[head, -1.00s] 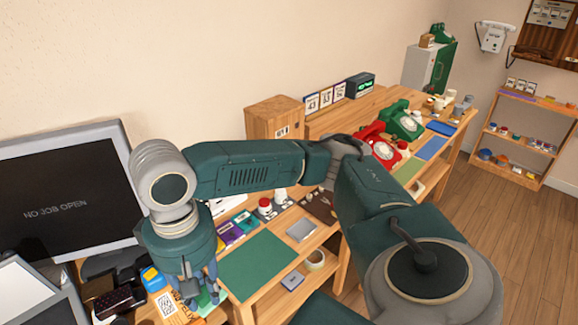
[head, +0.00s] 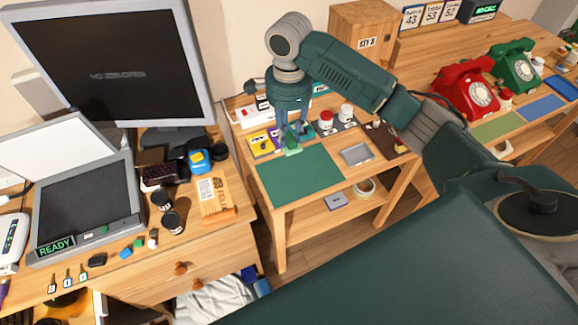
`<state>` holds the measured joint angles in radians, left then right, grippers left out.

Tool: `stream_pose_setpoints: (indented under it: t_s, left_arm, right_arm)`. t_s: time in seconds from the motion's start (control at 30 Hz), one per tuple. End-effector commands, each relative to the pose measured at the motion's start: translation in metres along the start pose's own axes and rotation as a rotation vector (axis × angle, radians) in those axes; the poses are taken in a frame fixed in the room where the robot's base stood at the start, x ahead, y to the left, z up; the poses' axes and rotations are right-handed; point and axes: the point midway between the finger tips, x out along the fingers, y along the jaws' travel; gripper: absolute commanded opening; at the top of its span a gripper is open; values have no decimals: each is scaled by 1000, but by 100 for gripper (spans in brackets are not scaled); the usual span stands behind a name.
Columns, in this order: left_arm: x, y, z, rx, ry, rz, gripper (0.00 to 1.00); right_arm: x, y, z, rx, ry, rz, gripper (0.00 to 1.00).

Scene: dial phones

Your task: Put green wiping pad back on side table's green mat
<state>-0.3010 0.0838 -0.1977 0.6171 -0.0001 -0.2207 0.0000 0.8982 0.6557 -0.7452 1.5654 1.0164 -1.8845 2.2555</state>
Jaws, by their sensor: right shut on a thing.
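The green wiping pad (head: 293,150) shows as a lighter green piece low between the fingers of my right gripper (head: 291,142). My right gripper points down and is shut on the pad. It is over the back edge of the dark green mat (head: 302,181) on the wooden side table (head: 276,213). I cannot tell whether the pad touches the mat or hangs just above it. The fingers hide part of the pad. The rest of the mat is bare. My left gripper is not in view.
Yellow and purple packets (head: 261,144) lie left of the gripper. Red-capped and white jars (head: 326,121) stand to its right. A grey tray (head: 355,153) lies right of the mat. A monitor (head: 118,70) and desk with small items stand left.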

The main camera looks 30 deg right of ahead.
Motion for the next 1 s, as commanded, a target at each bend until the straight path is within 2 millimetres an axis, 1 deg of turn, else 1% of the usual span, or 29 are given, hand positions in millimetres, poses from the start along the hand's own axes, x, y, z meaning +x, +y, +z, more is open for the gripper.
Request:
stream_pose_setpoints:
  t_s: [0.03,0.1,0.2,0.3,0.4,0.53,0.7,0.8,1.0]
  left_arm:
    - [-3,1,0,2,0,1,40]
    - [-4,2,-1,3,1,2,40]
    - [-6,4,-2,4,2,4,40]
    - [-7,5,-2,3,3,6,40]
    - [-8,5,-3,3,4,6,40]
    - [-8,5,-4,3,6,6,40]
    - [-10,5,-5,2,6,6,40]
    - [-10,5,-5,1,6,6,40]
    - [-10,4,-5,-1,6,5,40]
  right_arm:
    - [13,1,-1,1,3,4,0]
    - [32,1,-1,0,2,4,0]
    - [57,2,-1,0,2,3,0]
    - [76,1,0,-1,1,0,0]
    - [88,1,0,-3,1,0,0]
    - [98,1,0,-3,0,-1,0]
    - [124,1,0,-2,0,0,0]
    - [134,1,0,-3,0,-1,0]
    - [136,1,0,-4,0,-2,0]
